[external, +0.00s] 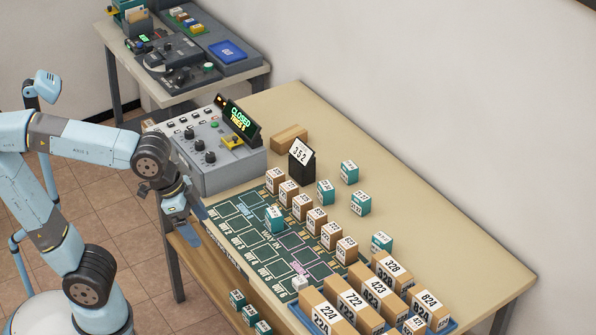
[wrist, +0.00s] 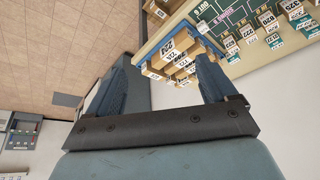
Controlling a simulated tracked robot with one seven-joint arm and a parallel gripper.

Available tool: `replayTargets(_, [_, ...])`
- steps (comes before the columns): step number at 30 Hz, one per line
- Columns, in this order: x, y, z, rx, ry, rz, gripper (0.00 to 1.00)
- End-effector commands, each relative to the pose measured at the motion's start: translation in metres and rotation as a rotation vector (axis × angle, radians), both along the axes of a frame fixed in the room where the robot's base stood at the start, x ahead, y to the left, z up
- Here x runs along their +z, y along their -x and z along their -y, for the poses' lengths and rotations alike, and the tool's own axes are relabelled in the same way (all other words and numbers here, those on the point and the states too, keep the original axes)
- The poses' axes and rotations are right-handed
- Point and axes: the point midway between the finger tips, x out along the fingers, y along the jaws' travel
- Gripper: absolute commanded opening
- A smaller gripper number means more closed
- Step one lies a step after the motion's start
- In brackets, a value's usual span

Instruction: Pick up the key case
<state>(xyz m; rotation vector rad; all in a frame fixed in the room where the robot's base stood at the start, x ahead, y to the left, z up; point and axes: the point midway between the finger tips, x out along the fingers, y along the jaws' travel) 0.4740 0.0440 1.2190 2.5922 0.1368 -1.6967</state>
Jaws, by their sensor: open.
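I cannot tell for certain which object is the key case; nothing in view is clearly marked as one. My gripper (external: 184,214) hangs at the left edge of the table, below the grey control console (external: 218,160). In the wrist view its two blue fingers stand wide apart with nothing between them (wrist: 160,85). Small teal numbered boxes stand on the table, one of them (external: 274,218) on the green marked mat (external: 232,228). A black stand with a white 352 card (external: 301,160) and a plain brown block (external: 289,138) are behind the mat.
A row of small brown numbered boxes (external: 302,207) lines the mat's far side. Larger brown boxes (external: 351,304) crowd a blue tray (external: 447,327) at the near right. Teal boxes (external: 249,315) sit below the table's front edge. The table's back strip (external: 430,215) is mostly clear.

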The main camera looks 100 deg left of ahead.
Motion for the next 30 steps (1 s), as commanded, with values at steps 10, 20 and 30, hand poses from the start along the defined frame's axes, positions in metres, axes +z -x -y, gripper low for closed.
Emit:
replayTargets(10, [0.018, -0.091, -0.077, 0.106, 0.004, -0.088, 0.85])
replayTargets(20, [0.008, -0.164, -0.174, 0.201, 0.020, -0.165, 0.85])
replayTargets(30, [-0.030, -0.214, -0.295, 0.295, 0.048, -0.243, 0.85])
